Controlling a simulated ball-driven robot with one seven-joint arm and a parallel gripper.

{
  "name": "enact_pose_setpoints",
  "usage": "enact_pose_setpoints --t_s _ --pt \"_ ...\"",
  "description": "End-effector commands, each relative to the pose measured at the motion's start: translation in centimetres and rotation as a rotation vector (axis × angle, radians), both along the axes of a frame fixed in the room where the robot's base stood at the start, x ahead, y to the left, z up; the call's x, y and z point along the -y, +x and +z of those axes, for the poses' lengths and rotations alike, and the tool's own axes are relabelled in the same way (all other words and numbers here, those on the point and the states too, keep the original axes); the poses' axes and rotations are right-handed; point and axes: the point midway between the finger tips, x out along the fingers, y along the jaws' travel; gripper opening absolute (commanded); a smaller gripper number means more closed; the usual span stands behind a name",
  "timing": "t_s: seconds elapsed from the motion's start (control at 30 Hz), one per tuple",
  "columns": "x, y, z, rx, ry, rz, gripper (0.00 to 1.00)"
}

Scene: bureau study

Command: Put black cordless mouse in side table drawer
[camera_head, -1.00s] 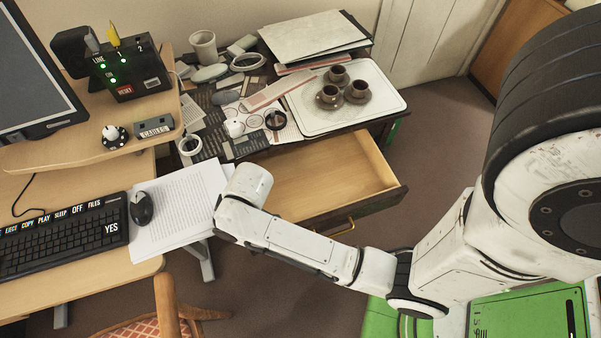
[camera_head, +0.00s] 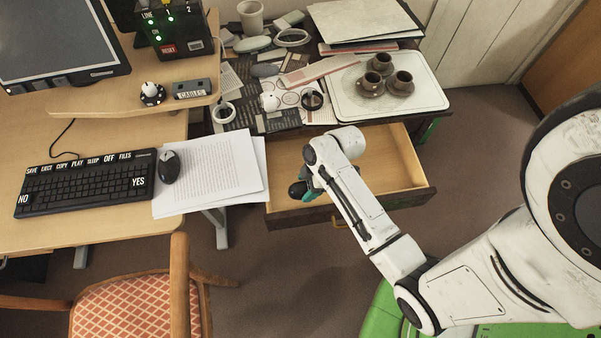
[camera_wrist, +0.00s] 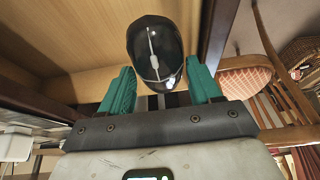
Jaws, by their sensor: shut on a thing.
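A black mouse (camera_wrist: 155,48) sits between the teal fingers of my gripper (camera_wrist: 160,76) in the wrist view. My gripper is shut on it. In the head view the held mouse (camera_head: 297,189) and the gripper (camera_head: 309,186) are over the front left part of the open side table drawer (camera_head: 398,160). The drawer is pulled out, and its visible wooden floor looks empty. My arm hides part of the drawer. In the wrist view the drawer's wooden inside (camera_wrist: 75,55) lies beyond the fingers. I cannot tell how high the mouse is above the drawer floor.
Another dark mouse (camera_head: 168,167) lies beside the keyboard (camera_head: 85,184) on the desk. Papers (camera_head: 215,170) overhang the desk edge near the drawer. The side table top holds cups on a white tray (camera_head: 430,95) and clutter. A chair (camera_head: 135,305) stands front left.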

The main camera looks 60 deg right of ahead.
Motion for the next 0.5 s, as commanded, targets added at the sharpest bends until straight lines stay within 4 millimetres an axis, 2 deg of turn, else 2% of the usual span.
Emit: enact_pose_setpoints --t_s 0.1,0.3,0.5 --pt "1.7 2.4 -1.2 0.002 -0.002 -0.001 0.32" --pt "3.1 4.4 -4.7 -0.001 0.0 -0.001 0.32" --pt "3.9 5.6 -6.4 0.0 -0.001 0.0 0.32"
